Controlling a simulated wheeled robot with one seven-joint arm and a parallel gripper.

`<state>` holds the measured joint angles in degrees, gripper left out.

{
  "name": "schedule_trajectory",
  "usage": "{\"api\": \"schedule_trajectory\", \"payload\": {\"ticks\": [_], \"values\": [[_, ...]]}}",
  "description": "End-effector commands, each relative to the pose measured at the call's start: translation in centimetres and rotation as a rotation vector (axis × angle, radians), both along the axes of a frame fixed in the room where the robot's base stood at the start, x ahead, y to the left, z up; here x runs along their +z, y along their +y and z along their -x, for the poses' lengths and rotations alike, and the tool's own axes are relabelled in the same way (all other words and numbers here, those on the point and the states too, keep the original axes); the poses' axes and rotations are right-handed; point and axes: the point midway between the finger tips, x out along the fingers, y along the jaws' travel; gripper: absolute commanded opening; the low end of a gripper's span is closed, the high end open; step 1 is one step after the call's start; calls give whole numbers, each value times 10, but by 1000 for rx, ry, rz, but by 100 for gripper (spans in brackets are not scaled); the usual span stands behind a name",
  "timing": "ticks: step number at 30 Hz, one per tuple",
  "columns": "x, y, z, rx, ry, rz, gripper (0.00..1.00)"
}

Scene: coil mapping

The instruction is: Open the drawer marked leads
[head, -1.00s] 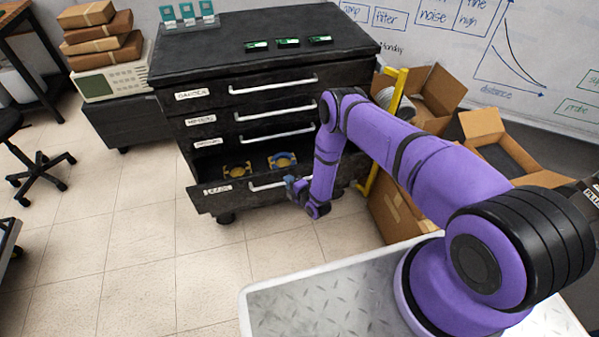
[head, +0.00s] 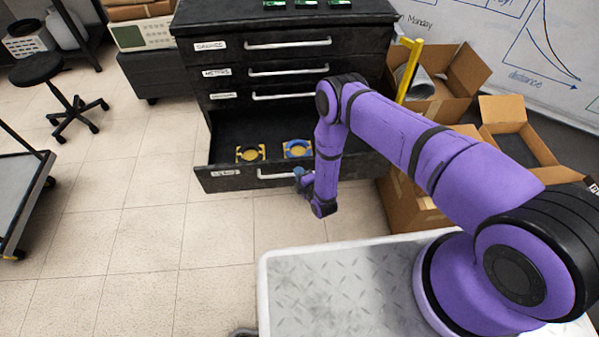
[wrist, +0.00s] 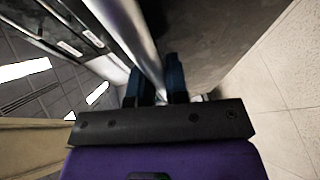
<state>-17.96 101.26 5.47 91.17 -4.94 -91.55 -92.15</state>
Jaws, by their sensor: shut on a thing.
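The black drawer cabinet (head: 290,80) stands in front of me with several labelled drawers. Its bottom drawer (head: 215,183) is pulled well out. The label on that drawer's front is too blurred to read for certain. Inside it lie a coil on a yellow base (head: 250,153) and a blue coil on a yellow base (head: 298,148). My gripper (head: 302,180) is at the right part of this drawer's front. In the wrist view my gripper's blue fingers (wrist: 157,82) are closed on either side of the silvery handle bar (wrist: 138,40).
The upper drawers are shut. Open cardboard boxes (head: 440,85) and a yellow post (head: 410,70) stand close on the right. A black stool (head: 37,70) and a cart (head: 22,185) are at the left. The tiled floor (head: 130,225) before the cabinet is clear.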

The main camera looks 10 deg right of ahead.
Motion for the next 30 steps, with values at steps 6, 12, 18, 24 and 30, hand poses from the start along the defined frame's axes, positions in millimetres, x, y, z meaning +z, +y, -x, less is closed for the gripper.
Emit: {"api": "schedule_trajectory", "payload": {"ticks": [6, 12, 18, 24, 30], "values": [[0, -1, 0, -1, 1, 1, 0], [0, -1, 0, -1, 1, 1, 39], [0, -1, 0, -1, 0, 0, 39], [1, -3, 7, 0, 1, 0, 39], [6, -15, 36, 1, 3, 2, 39]]}}
